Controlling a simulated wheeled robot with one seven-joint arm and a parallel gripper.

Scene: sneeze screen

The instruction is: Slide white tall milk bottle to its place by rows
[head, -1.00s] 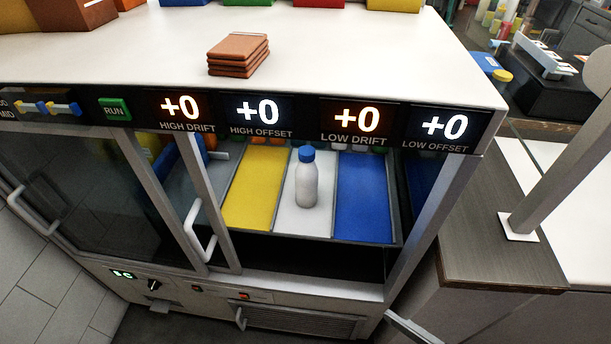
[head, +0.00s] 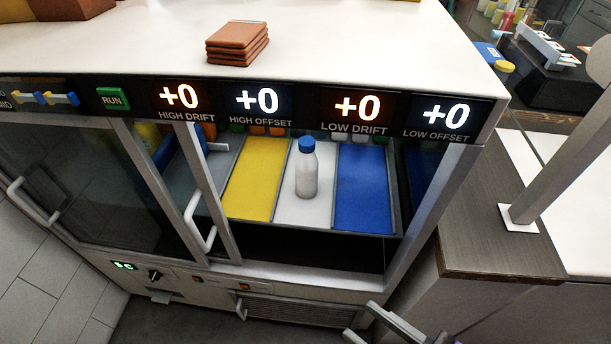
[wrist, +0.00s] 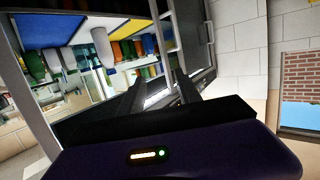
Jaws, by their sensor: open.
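The white tall milk bottle (head: 306,172) with a blue cap stands upright on the white lane (head: 290,212) inside the case, fairly central along it. My gripper (head: 376,328) is at the bottom right edge of the head view, low in front of the case, open and empty, well apart from the bottle. Its dark fingers (wrist: 158,92) also show in the wrist view.
A yellow lane (head: 256,180) lies left of the white one and a blue lane (head: 363,190) right. A sliding glass door with a white handle (head: 198,222) stands left of the opening. A display header (head: 310,112) overhangs it. A counter (head: 500,240) adjoins right.

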